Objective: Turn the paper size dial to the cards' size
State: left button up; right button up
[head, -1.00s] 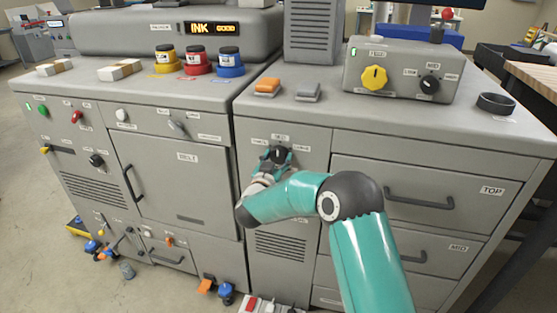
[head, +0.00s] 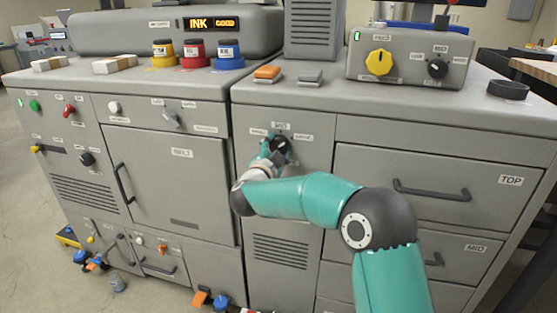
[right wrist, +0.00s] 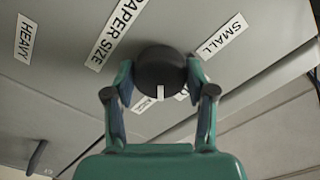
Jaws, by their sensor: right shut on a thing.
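The paper size dial is a round black knob (right wrist: 160,68) on the grey cabinet front. In the right wrist view a "PAPER SIZE" label (right wrist: 117,33) is at its upper left and a "SMALL" label (right wrist: 222,36) at its upper right. A smaller label below is partly hidden. My right gripper (right wrist: 160,90) is shut on the knob, one finger on each side. In the head view the dial (head: 281,144) is partly hidden by the gripper, with a "MID" label above it. My left gripper is not in view.
A control box with a yellow knob (head: 379,62) and a black knob (head: 437,66) stands on the cabinet top. Orange (head: 267,72) and grey (head: 311,77) blocks lie on that top. Drawers with handles (head: 431,189) are right of the dial. Ink pots (head: 194,52) stand at left.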

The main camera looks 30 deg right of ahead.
jog(key=shift+f+m+b, duration=0.2)
jog(key=shift+m+b, duration=0.9)
jog(key=shift+m, duration=0.3)
jog(key=o, duration=1.2)
jog(key=shift+r, duration=0.1)
jog(key=v, duration=1.2)
